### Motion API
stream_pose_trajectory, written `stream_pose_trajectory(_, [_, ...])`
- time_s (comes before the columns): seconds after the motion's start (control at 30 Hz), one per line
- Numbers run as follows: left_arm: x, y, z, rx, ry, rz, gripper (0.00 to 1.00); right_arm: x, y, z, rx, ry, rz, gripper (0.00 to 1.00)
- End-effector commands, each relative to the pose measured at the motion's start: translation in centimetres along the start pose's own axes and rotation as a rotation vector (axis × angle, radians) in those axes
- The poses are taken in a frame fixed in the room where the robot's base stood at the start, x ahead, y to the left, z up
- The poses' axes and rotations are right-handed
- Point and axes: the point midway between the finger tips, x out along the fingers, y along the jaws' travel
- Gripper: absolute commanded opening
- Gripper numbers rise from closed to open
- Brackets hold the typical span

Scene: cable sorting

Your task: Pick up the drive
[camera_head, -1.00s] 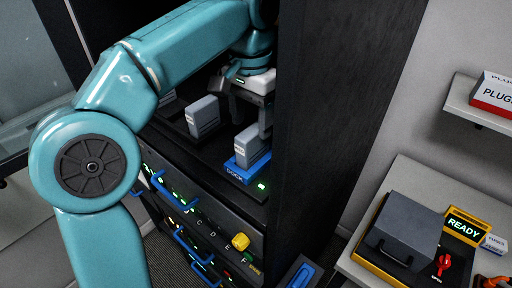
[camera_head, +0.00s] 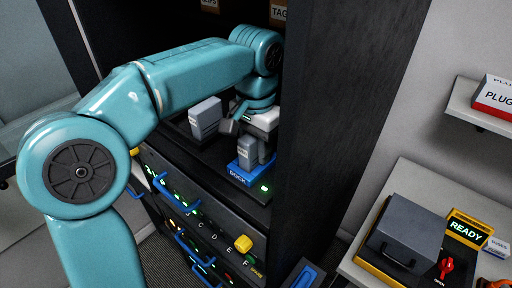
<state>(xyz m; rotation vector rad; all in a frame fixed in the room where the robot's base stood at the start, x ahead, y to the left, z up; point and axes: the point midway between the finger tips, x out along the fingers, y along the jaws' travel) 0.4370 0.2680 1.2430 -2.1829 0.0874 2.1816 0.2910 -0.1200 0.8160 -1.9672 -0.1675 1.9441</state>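A grey drive (camera_head: 247,152) stands upright in the blue dock (camera_head: 243,174) on the cabinet shelf. A second grey drive (camera_head: 205,118) stands further left on the shelf. My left gripper (camera_head: 249,140) reaches in from above at the docked drive, with its fingers apart. One dark finger is at the drive's upper left and the other is along its right side. Whether either finger touches the drive cannot be told. The wrist and the white palm cover what lies behind. My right gripper is not in view.
The dark cabinet side wall (camera_head: 345,120) stands close to the right of my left gripper. Below the shelf are panels with blue handles and a yellow knob (camera_head: 243,243). A grey box (camera_head: 408,233) and a READY sign (camera_head: 465,228) are on the right bench.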

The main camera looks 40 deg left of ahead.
Motion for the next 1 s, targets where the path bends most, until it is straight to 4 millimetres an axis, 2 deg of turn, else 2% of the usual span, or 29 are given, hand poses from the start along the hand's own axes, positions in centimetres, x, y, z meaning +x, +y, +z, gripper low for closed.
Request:
stream_pose_trajectory(0.27, [0.0, 0.0, 0.0, 0.0, -0.001, -0.001, 0.0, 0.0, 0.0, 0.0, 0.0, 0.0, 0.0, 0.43])
stream_pose_trajectory(0.43, [-1.0, 0.0, -0.1, 0.0, 0.002, -0.002, 0.0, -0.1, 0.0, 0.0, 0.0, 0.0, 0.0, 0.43])
stream_pose_trajectory(0.8, [-7.0, 0.0, -0.1, 0.0, 0.002, -0.001, 0.0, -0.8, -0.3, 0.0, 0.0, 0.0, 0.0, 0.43])
stream_pose_trajectory(1.0, [-9.2, 0.0, -0.1, 0.0, 0.001, -0.001, 0.0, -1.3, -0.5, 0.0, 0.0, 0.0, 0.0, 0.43])
